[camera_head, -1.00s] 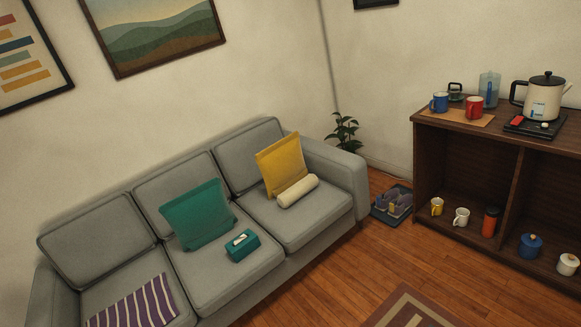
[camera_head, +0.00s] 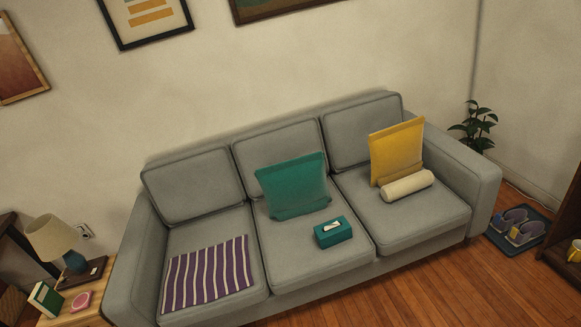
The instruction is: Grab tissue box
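The tissue box (camera_head: 333,232) is a teal box with a white tissue at a dark slot in its top. It lies on the middle seat of the grey sofa (camera_head: 310,268), near the front edge. A teal cushion (camera_head: 292,187) leans on the backrest just behind it, to the left. My gripper is not in view.
A purple striped cloth (camera_head: 207,274) lies on the left seat. A yellow cushion (camera_head: 396,150) and a cream bolster (camera_head: 407,186) are on the right seat. A side table (camera_head: 88,316) with a lamp (camera_head: 54,240) stands left. Wooden floor (camera_head: 420,290) shows in front.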

